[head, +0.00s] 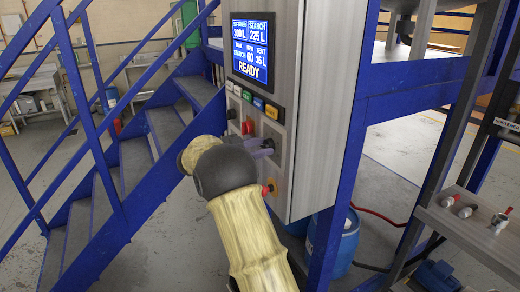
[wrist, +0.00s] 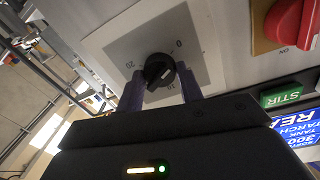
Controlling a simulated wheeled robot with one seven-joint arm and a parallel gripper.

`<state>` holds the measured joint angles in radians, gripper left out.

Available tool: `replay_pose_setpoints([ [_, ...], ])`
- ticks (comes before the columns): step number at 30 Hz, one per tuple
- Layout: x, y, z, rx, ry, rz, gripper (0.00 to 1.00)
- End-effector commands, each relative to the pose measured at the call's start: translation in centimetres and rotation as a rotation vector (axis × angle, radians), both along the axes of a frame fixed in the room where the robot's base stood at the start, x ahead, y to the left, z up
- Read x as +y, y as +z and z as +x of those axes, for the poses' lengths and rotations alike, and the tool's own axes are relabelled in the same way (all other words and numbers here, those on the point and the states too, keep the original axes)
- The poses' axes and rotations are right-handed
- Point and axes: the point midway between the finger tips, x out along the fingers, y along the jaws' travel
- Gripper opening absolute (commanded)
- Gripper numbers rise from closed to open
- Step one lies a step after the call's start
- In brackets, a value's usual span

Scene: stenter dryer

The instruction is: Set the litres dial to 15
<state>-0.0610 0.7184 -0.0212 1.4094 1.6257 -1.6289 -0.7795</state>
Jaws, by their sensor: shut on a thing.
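The litres dial (wrist: 160,70) is a black knob on a pale square plate (wrist: 125,50) in the wrist view. A 0 shows at the plate's upper right, upside down, and another number at its left. Marks below the knob are partly hidden. A short pale line shows on the knob; I cannot read its value. My gripper (wrist: 160,90) has its two purple fingers shut on the knob, one on each side. In the head view my gripper (head: 264,147) is at the lower panel front and hides the dial.
The grey control box carries a blue screen (head: 250,48) reading READY, with SENT 35 L on it. Coloured buttons (head: 253,102) sit below the screen. A red knob (wrist: 290,22) is close beside the dial plate. Blue stairs (head: 150,130) stand left, a blue barrel (head: 345,240) below.

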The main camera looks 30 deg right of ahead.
Motion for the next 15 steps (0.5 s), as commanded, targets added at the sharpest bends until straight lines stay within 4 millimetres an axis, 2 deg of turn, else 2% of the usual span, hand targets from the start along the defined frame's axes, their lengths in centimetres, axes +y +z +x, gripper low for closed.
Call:
replay_pose_setpoints([
  [8,-0.01,-0.4,-0.02,-0.141,-0.002,0.006,0.14],
  [15,0.01,-0.55,-0.04,-0.341,-0.001,0.013,0.14],
])
